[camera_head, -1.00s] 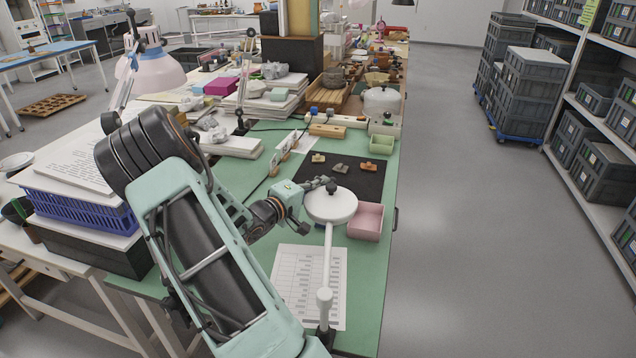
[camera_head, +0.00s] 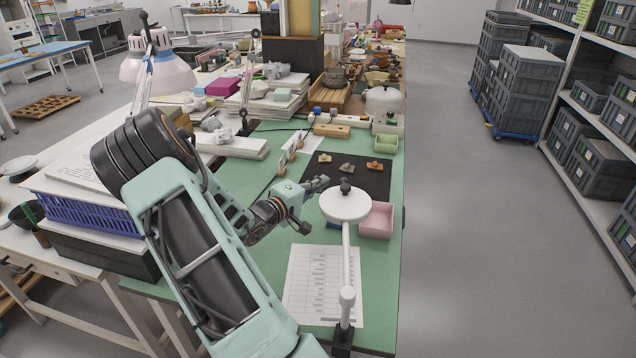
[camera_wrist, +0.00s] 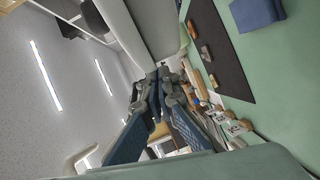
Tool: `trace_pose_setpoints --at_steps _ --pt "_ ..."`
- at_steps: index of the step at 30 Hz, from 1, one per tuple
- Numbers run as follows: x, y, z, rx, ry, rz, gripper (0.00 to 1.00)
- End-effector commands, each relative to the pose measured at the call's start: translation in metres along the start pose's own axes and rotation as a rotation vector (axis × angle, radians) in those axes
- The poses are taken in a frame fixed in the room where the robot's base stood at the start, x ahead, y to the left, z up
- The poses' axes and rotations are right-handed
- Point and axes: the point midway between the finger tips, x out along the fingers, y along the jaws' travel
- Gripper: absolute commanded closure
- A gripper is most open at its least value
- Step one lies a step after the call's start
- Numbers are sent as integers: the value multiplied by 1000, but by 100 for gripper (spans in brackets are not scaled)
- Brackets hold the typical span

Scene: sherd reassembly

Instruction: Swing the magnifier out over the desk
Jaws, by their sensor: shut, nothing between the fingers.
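The magnifier has a round white head (camera_head: 345,207) with a dark knob (camera_head: 346,186) on top. Its white arm (camera_head: 346,262) runs from a dark clamp at the desk's near edge. The head hangs over the green desk (camera_head: 375,290), between the dark mat and the printed sheet. My gripper (camera_head: 319,184) is left of the knob, at about its height in the picture, with a visible gap between them. In the wrist view my gripper's fingers (camera_wrist: 158,90) are together and empty. A pale surface (camera_wrist: 145,30) lies beyond them; I cannot tell if it is the magnifier.
Several sherds (camera_head: 347,167) lie on the dark mat (camera_head: 376,184). A pink tray (camera_head: 378,221) stands right of the magnifier head, a green tray (camera_head: 384,144) beyond the mat. A printed sheet (camera_head: 315,285) lies under the magnifier arm. A blue block (camera_wrist: 256,13) shows in the wrist view.

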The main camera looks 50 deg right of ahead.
Motion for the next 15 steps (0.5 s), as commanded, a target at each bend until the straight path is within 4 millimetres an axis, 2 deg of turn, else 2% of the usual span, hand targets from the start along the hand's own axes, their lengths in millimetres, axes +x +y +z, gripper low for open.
trace_pose_setpoints --at_steps 1,3,9,15 --pt "1 2 1 -1 -1 0 100" --pt "-20 1 -1 -1 5 -2 100" --pt "-65 1 0 -1 3 -1 100" --pt "-92 1 1 -1 2 0 100"
